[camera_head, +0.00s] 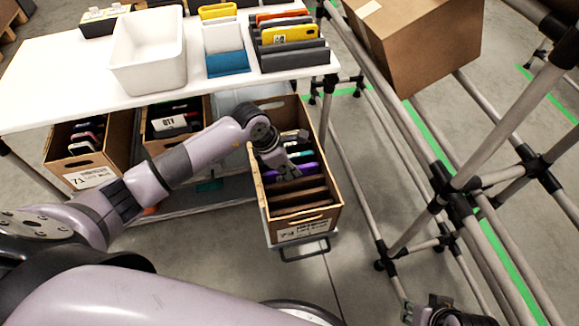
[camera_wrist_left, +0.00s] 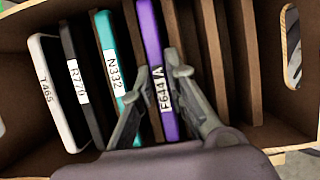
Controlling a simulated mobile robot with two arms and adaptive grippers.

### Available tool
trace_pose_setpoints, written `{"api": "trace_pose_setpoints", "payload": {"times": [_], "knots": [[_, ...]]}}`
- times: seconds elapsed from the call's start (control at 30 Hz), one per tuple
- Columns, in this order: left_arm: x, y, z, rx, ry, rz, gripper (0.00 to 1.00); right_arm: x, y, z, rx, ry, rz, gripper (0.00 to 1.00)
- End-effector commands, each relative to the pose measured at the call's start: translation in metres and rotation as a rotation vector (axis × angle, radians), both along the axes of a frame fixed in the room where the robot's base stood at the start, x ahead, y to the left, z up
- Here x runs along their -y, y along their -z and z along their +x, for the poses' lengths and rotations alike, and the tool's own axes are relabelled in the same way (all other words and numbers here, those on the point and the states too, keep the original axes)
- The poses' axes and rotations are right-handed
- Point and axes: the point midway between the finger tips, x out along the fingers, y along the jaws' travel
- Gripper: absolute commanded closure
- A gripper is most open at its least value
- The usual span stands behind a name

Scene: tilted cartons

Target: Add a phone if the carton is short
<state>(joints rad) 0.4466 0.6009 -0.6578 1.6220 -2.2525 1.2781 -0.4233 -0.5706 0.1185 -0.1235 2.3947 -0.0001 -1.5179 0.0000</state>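The pulled-out carton (camera_head: 264,215) stands tilted at the shelf's right end, labelled at its front. In the left wrist view it holds a white phone T465 (camera_wrist_left: 50,90), a black phone R770 (camera_wrist_left: 75,70), a teal phone N332 (camera_wrist_left: 108,40) and a purple phone (camera_wrist_left: 149,35), standing between brown dividers (camera_wrist_left: 235,60). Slots to the purple phone's right look empty. My left gripper (camera_head: 285,170) is down inside the carton, its fingers (camera_wrist_left: 160,78) closed against both sides of the purple phone, which remains in its slot. My right gripper (camera_head: 435,312) is cut off at the bottom edge.
The white table (camera_head: 60,95) holds a white bin (camera_head: 150,60), a phone rack (camera_head: 290,50) and a blue-and-white holder (camera_head: 228,65). Two more cartons (camera_head: 75,175) (camera_head: 165,148) sit below. A pipe rack (camera_head: 440,180) with a large box (camera_head: 420,45) stands at right.

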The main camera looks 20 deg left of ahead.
Motion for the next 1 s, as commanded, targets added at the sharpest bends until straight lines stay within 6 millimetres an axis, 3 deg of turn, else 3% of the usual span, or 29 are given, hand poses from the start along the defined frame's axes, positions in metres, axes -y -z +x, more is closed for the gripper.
{"api": "trace_pose_setpoints", "payload": {"times": [0.3,0.63,0.77,1.0], "knots": [[0.000,0.000,0.000,0.000,0.000,0.000,0.64,-0.002,0.000,0.001,0.001,0.005,0.006,0.70],[-0.001,-0.002,-0.001,-0.001,0.000,0.001,0.64,0.001,-0.001,0.003,0.008,-0.003,-0.001,0.70],[-0.007,-0.016,-0.003,0.003,0.000,0.002,0.64,0.000,-0.001,0.003,0.006,-0.002,-0.001,0.70],[-0.023,-0.064,-0.014,0.005,0.001,0.003,0.64,0.000,0.000,0.002,0.004,-0.001,0.000,0.70]]}}
